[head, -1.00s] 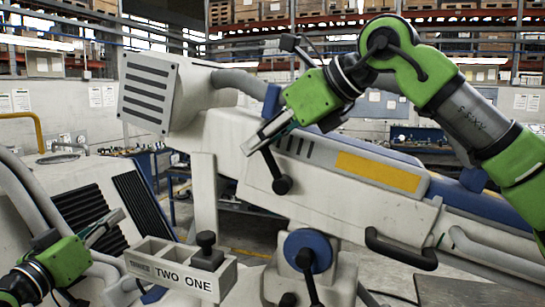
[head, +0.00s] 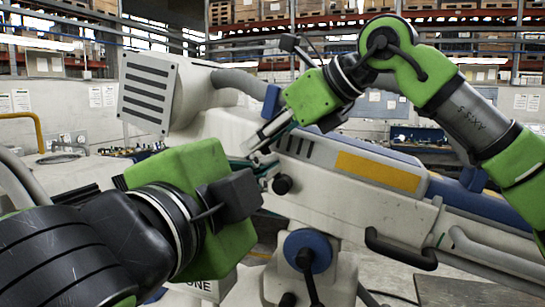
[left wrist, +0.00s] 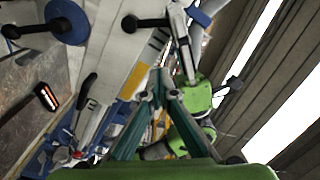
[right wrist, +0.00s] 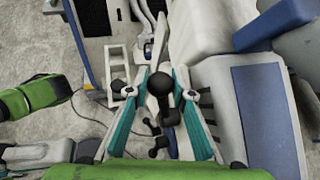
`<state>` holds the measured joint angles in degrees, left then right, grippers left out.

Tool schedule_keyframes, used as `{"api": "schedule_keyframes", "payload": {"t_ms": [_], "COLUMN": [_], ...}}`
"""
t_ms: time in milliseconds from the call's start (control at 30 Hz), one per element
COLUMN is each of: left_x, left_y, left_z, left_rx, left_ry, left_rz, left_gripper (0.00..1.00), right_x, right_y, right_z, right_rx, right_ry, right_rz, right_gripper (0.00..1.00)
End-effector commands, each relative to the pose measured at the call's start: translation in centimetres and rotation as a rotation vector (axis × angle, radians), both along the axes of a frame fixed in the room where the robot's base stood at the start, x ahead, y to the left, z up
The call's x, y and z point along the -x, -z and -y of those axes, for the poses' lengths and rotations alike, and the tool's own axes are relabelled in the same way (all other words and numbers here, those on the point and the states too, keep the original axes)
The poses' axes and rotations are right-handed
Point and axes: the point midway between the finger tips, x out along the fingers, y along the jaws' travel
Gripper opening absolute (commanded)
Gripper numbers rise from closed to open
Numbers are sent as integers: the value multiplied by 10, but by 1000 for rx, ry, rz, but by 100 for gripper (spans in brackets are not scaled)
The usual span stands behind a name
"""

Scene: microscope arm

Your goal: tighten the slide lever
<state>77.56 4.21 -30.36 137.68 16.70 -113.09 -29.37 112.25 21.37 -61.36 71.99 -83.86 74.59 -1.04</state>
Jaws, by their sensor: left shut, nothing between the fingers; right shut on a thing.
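The slide lever (head: 283,184) is a short black rod with a round black knob on the near side of the white microscope arm (head: 330,205). It also shows in the left wrist view (left wrist: 131,23). My right gripper (head: 254,146) is shut at the lever's upper end, by the left end of the arm; its exact grip is unclear. My left gripper (head: 268,168) is beside the lever, just left of the knob. Its fingers close together, empty, in the left wrist view (left wrist: 161,76). Contact with the lever cannot be told.
A blue round knob (head: 306,251) is below the lever, and a black handle (head: 400,250) is to the right. A vented white box (head: 147,92) stands at the left.

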Motion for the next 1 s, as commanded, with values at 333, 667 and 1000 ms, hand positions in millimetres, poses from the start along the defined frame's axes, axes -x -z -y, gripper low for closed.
{"api": "schedule_keyframes", "payload": {"t_ms": [333, 667, 1000], "left_x": [-8, -73, -106], "left_y": [0, -1, 8], "left_z": [13, 34, 13], "left_rx": [-55, -58, -56], "left_ry": [-18, -24, -24], "left_rz": [26, 27, 31], "left_gripper": [0, 0, 0], "right_x": [0, 0, 0], "right_y": [1, 1, 2], "right_z": [0, 0, 0], "right_rx": [2, 2, 3], "right_ry": [1, -1, 1], "right_rz": [-2, -2, -3], "right_gripper": [0, 0, 0]}}
